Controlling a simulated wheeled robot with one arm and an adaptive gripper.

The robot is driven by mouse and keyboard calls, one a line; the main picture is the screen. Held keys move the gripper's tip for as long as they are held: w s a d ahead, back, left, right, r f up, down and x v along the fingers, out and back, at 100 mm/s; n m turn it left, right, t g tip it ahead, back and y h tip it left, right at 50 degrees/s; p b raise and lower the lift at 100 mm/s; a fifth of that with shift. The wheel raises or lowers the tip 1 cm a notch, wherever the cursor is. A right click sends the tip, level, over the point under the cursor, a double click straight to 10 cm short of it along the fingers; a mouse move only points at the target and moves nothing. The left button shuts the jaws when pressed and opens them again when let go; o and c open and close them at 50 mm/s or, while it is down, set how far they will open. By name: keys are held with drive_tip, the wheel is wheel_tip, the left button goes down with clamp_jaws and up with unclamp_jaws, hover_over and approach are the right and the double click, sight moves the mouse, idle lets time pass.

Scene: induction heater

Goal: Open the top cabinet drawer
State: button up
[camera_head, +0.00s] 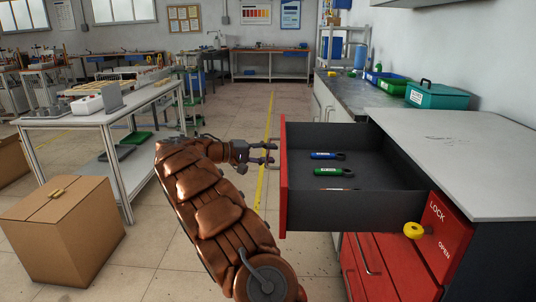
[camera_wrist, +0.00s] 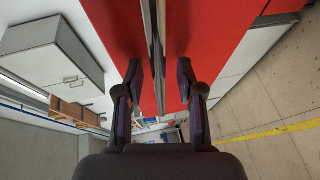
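The top drawer (camera_head: 355,210) of the red cabinet is pulled far out, its dark inside visible. Its red front (camera_head: 284,185) faces left; it fills the top of the wrist view (camera_wrist: 205,35). A metal handle bar (camera_wrist: 158,50) runs along that front. My gripper (camera_head: 270,153) is just left of the front. In the wrist view its two fingers (camera_wrist: 160,72) are apart, one on each side of the bar, with gaps visible; contact is not clear. A blue-handled tool (camera_head: 324,155), a green-handled tool (camera_head: 333,171) and a partly hidden reddish item lie in the drawer.
A yellow knob (camera_head: 413,230) sits by a red LOCK/OPEN panel (camera_head: 446,235). A lower red drawer (camera_head: 388,268) is below. A cardboard box (camera_head: 62,235) and a white workbench (camera_head: 105,118) stand left. Floor between bench and cabinet is clear.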

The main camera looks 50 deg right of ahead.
drive_tip(key=v, duration=1.2)
drive_tip(key=shift+r, duration=0.1)
drive_tip(key=s+a+f+n+t+y, duration=0.1)
drive_tip(key=s+a+f+n+y, duration=0.2)
drive_tip(key=s, duration=0.4)
drive_tip(key=s+a+t+y, duration=0.1)
drive_tip(key=s+a+y, duration=0.1)
drive_tip(key=s+a, duration=0.5)
drive_tip(key=s+a+f+n+t+y, duration=0.15)
drive_tip(key=s+a+f+y, duration=0.45)
drive_tip(key=s+a, duration=0.65)
drive_tip(key=s+a+f+n+t+y, duration=0.1)
drive_tip(key=s+a+f+n+y, duration=0.15)
drive_tip(key=s+a+f, duration=0.8)
wheel_tip(320, 180, up, 30)
drive_tip(key=s+a+t+p, duration=0.1)
drive_tip(key=a+p, duration=0.2)
drive_tip(key=p, duration=2.2)
drive_tip(key=shift+f+y, duration=0.25)
drive_tip(key=shift+y, duration=0.1)
drive_tip(key=shift+s, duration=0.15)
